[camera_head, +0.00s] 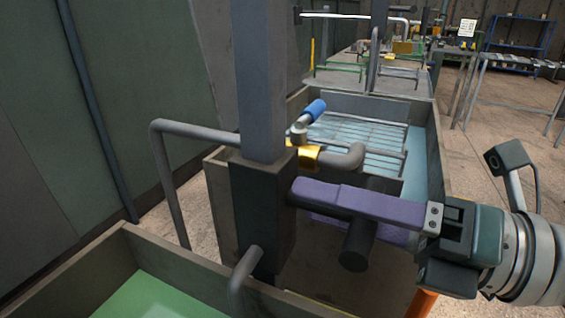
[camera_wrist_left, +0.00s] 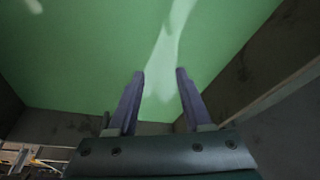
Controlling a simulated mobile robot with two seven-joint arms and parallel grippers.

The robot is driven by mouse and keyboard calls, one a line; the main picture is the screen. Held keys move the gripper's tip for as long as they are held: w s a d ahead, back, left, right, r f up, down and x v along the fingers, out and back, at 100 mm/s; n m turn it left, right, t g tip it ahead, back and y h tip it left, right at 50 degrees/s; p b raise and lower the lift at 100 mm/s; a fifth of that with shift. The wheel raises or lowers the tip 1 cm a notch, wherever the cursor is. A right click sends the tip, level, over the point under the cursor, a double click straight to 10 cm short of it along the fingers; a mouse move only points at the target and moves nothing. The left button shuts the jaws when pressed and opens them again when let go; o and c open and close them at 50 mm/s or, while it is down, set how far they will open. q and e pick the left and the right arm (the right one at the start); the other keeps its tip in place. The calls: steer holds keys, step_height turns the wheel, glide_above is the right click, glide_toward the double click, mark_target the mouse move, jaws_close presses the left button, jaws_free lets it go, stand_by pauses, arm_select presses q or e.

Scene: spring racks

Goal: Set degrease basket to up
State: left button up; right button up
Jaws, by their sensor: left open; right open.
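A wire basket or rack (camera_head: 355,138) lies in a tank (camera_head: 425,110) of pale blue liquid, beyond the grey post (camera_head: 262,80). I cannot tell whether it is the degrease basket. A dark T-shaped handle (camera_head: 356,250) sticks out from the dark block on the post. My right gripper (camera_head: 298,205) has purple fingers, open, level with this handle. The upper finger passes in front of the handle's bar and the lower one is partly hidden behind it; contact is unclear. My left gripper (camera_wrist_left: 160,72) is open and empty above green liquid in the left wrist view.
A near tank with green liquid (camera_head: 150,300) fills the lower left. A grey bent pipe (camera_head: 168,180) stands left of the post. A blue-ended lever (camera_head: 314,110) and yellow collar (camera_head: 307,156) sit right of it. Open floor lies right of the blue tank.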

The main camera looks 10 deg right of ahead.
steer(key=shift+w+a, duration=0.3)
steer(key=shift+a, duration=0.15)
steer(key=shift+c, duration=0.3)
jaws_close()
stand_by(0.9)
